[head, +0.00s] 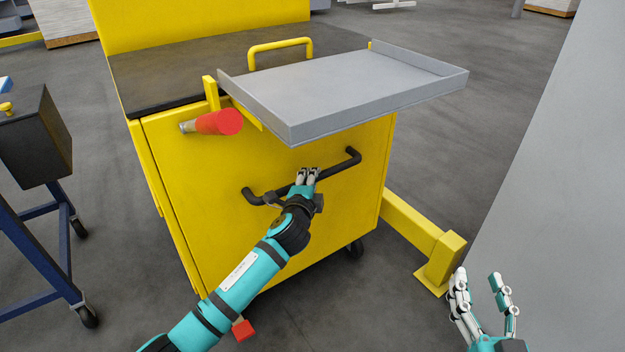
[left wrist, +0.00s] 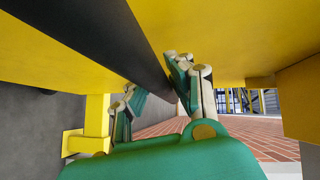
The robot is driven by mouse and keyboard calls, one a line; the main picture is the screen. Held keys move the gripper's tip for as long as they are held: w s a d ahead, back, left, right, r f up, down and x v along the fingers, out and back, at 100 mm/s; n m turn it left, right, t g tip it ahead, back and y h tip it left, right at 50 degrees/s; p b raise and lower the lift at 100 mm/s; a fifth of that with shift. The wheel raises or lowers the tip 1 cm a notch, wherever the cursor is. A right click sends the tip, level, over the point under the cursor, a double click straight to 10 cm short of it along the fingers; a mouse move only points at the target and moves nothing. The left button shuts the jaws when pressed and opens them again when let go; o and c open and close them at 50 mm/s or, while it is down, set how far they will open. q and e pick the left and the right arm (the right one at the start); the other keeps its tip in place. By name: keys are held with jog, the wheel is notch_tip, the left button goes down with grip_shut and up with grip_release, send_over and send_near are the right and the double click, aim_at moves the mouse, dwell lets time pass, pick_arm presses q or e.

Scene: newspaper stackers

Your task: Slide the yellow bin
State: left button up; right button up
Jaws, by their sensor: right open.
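The yellow bin (head: 220,190) is a boxy wheeled cabinet in the middle of the head view. Its black bar handle (head: 340,164) runs across the front face; the bar also shows in the left wrist view (left wrist: 120,35). My left gripper (head: 300,185) is at the middle of this handle. In the left wrist view its fingers (left wrist: 158,88) are on both sides of the bar, close to it; firm contact is unclear. My right gripper (head: 482,288) is open and empty at the lower right, away from the bin.
A grey tray (head: 350,85) juts out above the handle. A red-ended lever (head: 218,123) sticks out at the left. A yellow floor rail (head: 425,235) is right of the bin, beside a grey panel (head: 570,190). A blue-framed cart (head: 45,245) stands left.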

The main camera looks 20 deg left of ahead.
pick_arm(q)
jog(key=o, duration=0.5)
jog(key=shift+w+a+f, duration=0.1)
jog(key=shift+a, duration=0.15)
jog(key=shift+d, duration=0.1)
jog(key=shift+s, duration=0.45)
jog(key=s, duration=0.3)
jog(key=s+d+r, duration=0.1)
jog(key=s, duration=0.7)
jog(key=shift+d+r, duration=0.15)
jog(key=shift+r, duration=0.25)
